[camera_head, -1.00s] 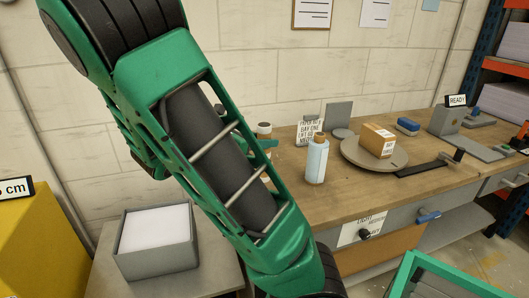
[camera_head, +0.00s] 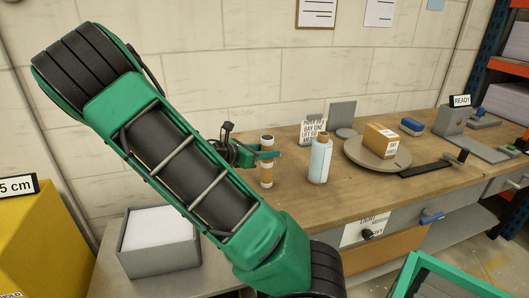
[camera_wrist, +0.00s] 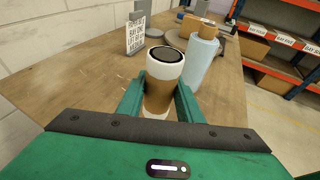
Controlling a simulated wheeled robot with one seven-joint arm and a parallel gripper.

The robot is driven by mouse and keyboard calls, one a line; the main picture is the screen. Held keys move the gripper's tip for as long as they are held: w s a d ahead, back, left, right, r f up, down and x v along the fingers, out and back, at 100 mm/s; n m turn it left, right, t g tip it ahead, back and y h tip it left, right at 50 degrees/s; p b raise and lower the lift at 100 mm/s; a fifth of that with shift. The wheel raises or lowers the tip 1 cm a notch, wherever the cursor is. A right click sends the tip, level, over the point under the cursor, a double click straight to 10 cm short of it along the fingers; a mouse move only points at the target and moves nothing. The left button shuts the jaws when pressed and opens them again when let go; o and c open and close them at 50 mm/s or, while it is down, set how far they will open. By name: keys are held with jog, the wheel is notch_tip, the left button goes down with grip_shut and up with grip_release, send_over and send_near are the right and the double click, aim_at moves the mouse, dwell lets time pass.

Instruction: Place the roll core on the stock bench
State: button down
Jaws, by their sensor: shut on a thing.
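The roll core, a white cylinder with a brown band and a dark top (camera_head: 266,173), is upright at the left part of the wooden bench (camera_head: 300,188). It also shows in the wrist view (camera_wrist: 164,72). My gripper (camera_head: 264,155) is shut on the core, with one green finger on each side of it in the wrist view (camera_wrist: 160,98). The core's base is at or just above the bench top; I cannot tell if it touches. Its lower end is partly hidden by the gripper in the wrist view.
A lettered sign (camera_head: 312,131) is behind. A round turntable (camera_head: 362,158) bears a carton (camera_head: 381,140). A grey bin (camera_head: 157,259) of white sheets stands left. Bench top left of the bottle is mostly clear.

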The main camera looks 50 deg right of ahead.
jog(key=shift+f, duration=0.1)
jog(key=c, duration=1.3)
grip_release()
jog(key=shift+o, duration=0.2)
jog(key=v, duration=1.2)
jog(key=s+f+m+g+y, duration=0.1)
jog(key=s+f+m+y, duration=0.5)
jog(key=s+m+y, duration=0.35)
jog(key=s+a+r+m+t+y, duration=0.3)
jog(key=s+a+r+m+y, duration=0.2)
jog(key=s+a+m, duration=0.4)
jog(key=s+m, duration=0.3)
jog(key=m, duration=0.1)
jog(key=shift+s+a, duration=0.3)
jog(key=shift+s, duration=0.1)
